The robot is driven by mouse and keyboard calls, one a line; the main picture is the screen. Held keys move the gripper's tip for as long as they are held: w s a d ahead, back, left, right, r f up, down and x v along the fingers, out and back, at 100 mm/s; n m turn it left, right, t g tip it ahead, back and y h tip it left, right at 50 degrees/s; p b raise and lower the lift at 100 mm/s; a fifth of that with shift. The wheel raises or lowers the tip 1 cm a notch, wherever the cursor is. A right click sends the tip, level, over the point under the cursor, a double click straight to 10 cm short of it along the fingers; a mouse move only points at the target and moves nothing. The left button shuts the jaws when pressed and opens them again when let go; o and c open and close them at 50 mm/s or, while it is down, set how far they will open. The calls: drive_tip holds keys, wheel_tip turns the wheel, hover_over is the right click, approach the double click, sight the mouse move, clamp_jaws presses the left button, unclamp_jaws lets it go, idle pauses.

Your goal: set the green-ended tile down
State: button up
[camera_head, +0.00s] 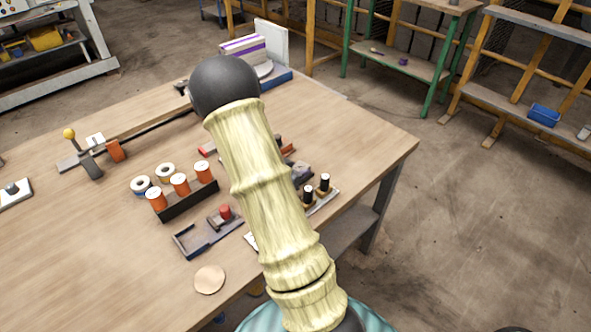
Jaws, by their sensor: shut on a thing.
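My arm, pale yellow with bamboo-like rings and a black ball joint, crosses the middle of the view from the lower right up to the left. I cannot make out my gripper; my arm hides part of the table where it could be. I cannot make out a green-ended tile either. The wooden table (340,130) fills the left and centre. A tan round disc (209,280) lies flat near its front edge. A grey tray with a red-topped piece (224,213) is behind the disc, left of my arm.
Orange spools with white tops (180,184) stand in a black rack, with white rolls (166,171) behind. Black-topped posts (324,184) stand on a plate right of my arm. A purple-striped stack (243,45) is at the far edge. The table's right part is clear.

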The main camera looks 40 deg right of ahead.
drive_tip(key=o, duration=1)
drive_tip(key=shift+f, duration=0.1)
drive_tip(key=shift+f, duration=0.1)
drive_tip(key=v, duration=0.5)
drive_tip(key=p+v, duration=0.1)
drive_tip(key=v, duration=1.1)
drive_tip(key=shift+a+f+p, duration=0.15)
drive_tip(key=shift+a+p, duration=0.2)
drive_tip(key=shift+a, duration=0.05)
